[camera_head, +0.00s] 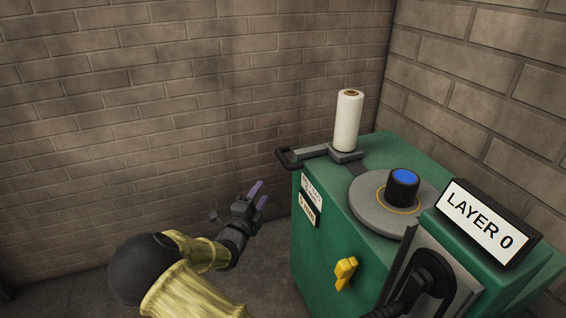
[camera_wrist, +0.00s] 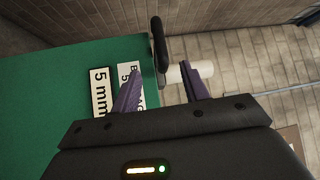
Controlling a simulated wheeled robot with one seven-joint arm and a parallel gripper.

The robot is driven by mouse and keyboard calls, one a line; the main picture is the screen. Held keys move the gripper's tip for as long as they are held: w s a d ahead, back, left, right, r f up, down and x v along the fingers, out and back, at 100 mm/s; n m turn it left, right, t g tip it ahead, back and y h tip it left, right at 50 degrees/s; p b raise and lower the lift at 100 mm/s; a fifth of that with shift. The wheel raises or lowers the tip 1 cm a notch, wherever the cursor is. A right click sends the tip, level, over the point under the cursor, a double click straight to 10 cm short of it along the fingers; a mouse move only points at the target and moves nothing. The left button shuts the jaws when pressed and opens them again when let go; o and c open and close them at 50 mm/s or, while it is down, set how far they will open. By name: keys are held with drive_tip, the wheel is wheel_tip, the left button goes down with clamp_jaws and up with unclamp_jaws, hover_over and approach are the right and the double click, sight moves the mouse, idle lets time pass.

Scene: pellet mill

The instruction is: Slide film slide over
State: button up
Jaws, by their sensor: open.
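The film slide (camera_head: 345,153) is a grey block on top of the green machine. It carries an upright white film roll (camera_head: 348,120). A grey bar runs left from it to a black handle (camera_head: 283,158) that sticks out past the machine's left edge. My gripper (camera_head: 259,194) is open and empty, left of the machine and below and left of the handle. In the wrist view the black handle (camera_wrist: 158,42) lies ahead of the purple fingers, apart from them. Part of the white roll (camera_wrist: 178,75) shows behind the fingers.
The green machine (camera_head: 320,235) bears a round grey plate with a blue-topped black knob (camera_head: 402,186), a "LAYER 0" sign (camera_head: 481,222) and a yellow handle (camera_head: 345,272). A "5 mm" label (camera_wrist: 101,92) is on its side. Brick walls stand behind and right. Floor left of the machine looks free.

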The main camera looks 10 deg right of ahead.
sight(283, 159)
drive_tip(key=b+x, duration=0.1)
drive_tip(key=x, duration=1.6)
drive_tip(key=shift+w+d, duration=0.15)
drive_tip(key=shift+d, duration=0.05)
clamp_jaws()
